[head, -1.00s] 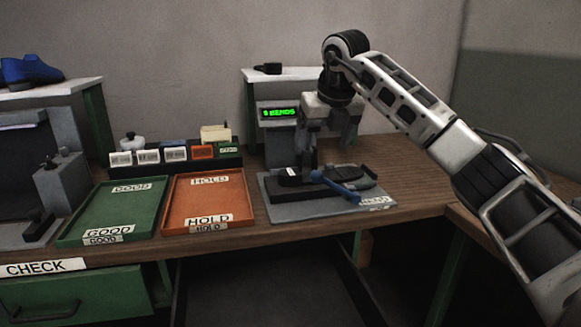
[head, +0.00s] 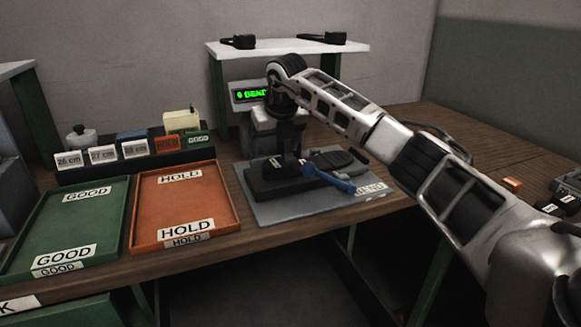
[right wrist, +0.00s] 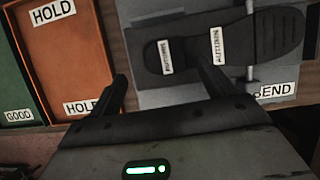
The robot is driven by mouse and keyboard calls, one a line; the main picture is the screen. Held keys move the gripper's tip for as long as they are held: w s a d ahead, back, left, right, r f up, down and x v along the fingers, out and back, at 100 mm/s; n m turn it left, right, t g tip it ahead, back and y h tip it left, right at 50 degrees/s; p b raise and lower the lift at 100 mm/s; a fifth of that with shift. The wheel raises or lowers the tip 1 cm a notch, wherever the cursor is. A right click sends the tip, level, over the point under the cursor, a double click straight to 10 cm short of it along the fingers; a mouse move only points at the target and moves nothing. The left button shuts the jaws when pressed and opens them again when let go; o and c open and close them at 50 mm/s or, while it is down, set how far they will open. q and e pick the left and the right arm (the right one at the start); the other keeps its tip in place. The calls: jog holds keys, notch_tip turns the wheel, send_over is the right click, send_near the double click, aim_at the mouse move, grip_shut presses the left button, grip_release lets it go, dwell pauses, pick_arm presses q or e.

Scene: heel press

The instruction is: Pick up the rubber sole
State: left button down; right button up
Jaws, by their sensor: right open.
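In the head view a dark, sole-like shape (head: 340,160) shows on the plate behind a blue lever (head: 330,178). My right gripper (right wrist: 165,82) is open and empty. Its two fingers point toward the sole's near edge. The right fingertip appears close to or overlapping that edge; I cannot tell whether it touches. In the head view the right arm hangs over the bend station, its fingers hard to make out. My left gripper is not in view.
The orange HOLD tray (head: 181,215) and green GOOD tray (head: 66,225) stand left of the bend plate (head: 290,213). A green-lit display (head: 249,95) and a white shelf (head: 285,48) stand behind.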

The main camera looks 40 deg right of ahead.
aim_at(275, 163)
jog(key=x, duration=0.3)
jog(key=p+x, duration=0.1)
jog(key=x, duration=0.1)
jog(key=shift+s+d+f, duration=0.15)
jog(key=shift+d+f, duration=0.25)
jog(key=c, duration=1.2)
